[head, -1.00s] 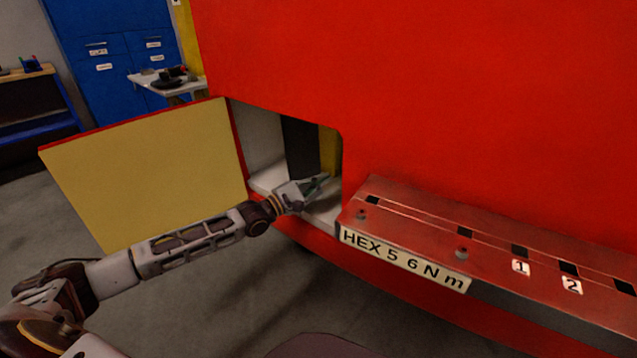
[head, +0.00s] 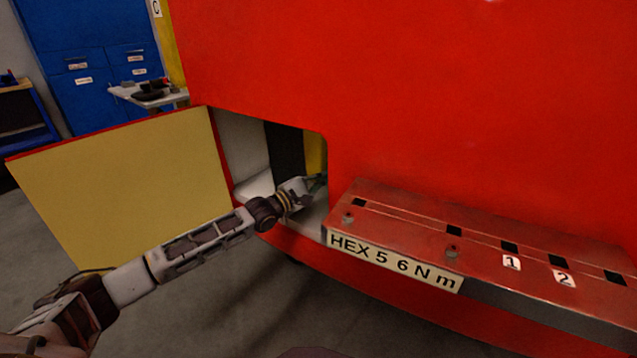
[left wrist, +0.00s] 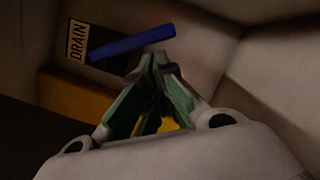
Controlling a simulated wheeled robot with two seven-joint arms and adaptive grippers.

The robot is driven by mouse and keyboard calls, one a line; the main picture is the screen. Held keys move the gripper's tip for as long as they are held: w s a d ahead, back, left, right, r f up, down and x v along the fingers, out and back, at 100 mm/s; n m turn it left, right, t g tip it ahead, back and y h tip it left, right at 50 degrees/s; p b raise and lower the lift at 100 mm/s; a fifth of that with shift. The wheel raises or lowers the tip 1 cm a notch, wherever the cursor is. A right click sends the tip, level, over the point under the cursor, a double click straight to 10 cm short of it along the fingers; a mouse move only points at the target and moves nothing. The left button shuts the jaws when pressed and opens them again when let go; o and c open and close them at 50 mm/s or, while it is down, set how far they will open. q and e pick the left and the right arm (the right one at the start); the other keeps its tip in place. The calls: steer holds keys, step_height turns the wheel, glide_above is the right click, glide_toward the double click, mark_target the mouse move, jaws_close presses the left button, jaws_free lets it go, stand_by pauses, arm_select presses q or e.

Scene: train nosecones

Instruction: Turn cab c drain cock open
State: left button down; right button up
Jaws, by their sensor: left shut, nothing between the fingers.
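My left gripper (left wrist: 158,68) is shut and empty. Its fingertips are just below the lever in that view; I cannot tell whether they touch it. In the head view my left gripper (head: 314,182) reaches into the open compartment (head: 252,188) in the red cab front (head: 420,90). The lever is hidden there. My right gripper is in neither view.
The compartment's yellow-faced door (head: 120,185) stands open on the left, close to my left arm. A red ledge (head: 400,215) labelled HEX 5 6 N m juts out on the right. A small table (head: 150,95) and blue cabinets (head: 95,60) stand behind.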

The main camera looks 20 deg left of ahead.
arm_select(q)
steer(key=shift+x, duration=0.8)
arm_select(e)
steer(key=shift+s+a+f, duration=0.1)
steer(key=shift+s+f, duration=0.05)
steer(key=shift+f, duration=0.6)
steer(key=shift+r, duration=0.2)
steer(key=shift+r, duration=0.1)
arm_select(q)
steer(key=shift+s+d+r+n+p, duration=0.1)
steer(key=shift+d+n+p, duration=0.1)
steer(key=shift+n+p, duration=0.15)
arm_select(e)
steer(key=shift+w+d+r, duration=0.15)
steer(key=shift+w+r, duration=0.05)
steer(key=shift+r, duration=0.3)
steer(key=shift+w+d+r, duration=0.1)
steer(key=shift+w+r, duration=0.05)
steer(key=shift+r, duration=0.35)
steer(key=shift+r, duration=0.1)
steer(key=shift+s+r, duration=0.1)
